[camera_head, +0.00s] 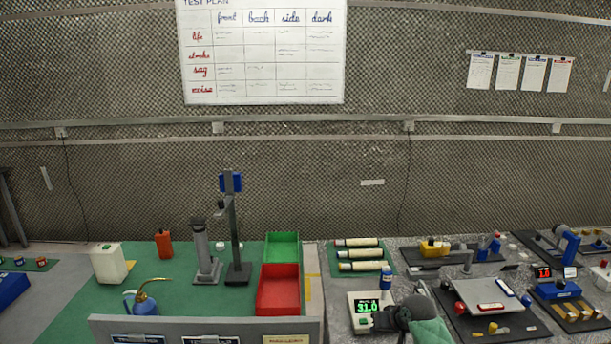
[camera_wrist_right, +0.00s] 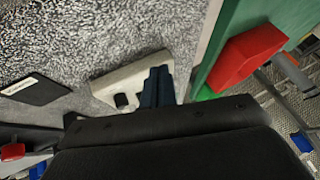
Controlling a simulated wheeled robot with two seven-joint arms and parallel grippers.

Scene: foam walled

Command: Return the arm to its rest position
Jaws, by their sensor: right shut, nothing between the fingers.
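My right gripper (camera_wrist_right: 157,88) shows in the right wrist view as dark blue fingers close together beyond a broad black body, with nothing between them. The fingers overlap a pale block (camera_wrist_right: 118,80) in that picture; I cannot tell whether they touch it. In the head view my right gripper's dark body (camera_head: 398,318) and green-covered arm are low at the right of centre, beside the white scale (camera_head: 362,322) that reads 31.0. The fingertips cannot be made out clearly there. My left gripper is in neither view.
A red tray (camera_head: 278,308) and a green tray (camera_head: 282,234) stand left of the scale. Several cylinders lie on a green mat (camera_head: 336,245) behind it. A black board (camera_head: 462,323) with parts lies to the right. A low grey panel (camera_head: 190,320) fronts the left bench.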

